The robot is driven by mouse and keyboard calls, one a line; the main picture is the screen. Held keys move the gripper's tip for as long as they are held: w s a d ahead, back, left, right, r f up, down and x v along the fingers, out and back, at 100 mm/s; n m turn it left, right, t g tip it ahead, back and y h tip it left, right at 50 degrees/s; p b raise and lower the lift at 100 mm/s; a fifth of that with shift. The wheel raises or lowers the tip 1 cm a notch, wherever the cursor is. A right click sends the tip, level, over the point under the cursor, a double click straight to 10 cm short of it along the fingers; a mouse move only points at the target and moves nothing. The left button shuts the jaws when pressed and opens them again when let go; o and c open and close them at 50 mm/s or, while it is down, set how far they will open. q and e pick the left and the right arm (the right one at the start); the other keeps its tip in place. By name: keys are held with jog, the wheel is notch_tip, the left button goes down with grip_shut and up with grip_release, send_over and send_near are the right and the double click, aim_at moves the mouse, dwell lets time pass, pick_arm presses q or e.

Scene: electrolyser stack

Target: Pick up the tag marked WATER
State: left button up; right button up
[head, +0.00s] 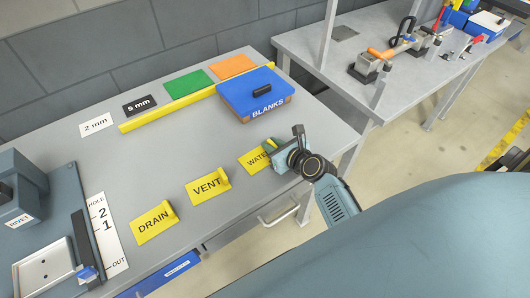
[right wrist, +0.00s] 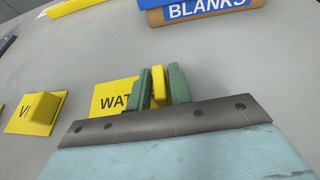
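The yellow tag marked WATER (head: 254,159) lies on the grey table near its right end. In the right wrist view the tag (right wrist: 110,97) shows its first letters, and the rest is hidden behind my right gripper. My right gripper (head: 283,149) is at the right end of this tag. In the right wrist view its two green fingers (right wrist: 160,90) stand on either side of the tag's upright yellow tab (right wrist: 158,84), with no clear gap seen. The tag appears still flat on the table. My left gripper is not in view.
The tags VENT (head: 208,187) and DRAIN (head: 154,222) lie to the left. A blue BLANKS box (head: 250,92) stands behind the WATER tag, beside a yellow bar (head: 165,103). A grey RIVET machine (head: 20,190) is at far left. The table's front edge is close by.

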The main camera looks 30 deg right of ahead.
grip_shut()
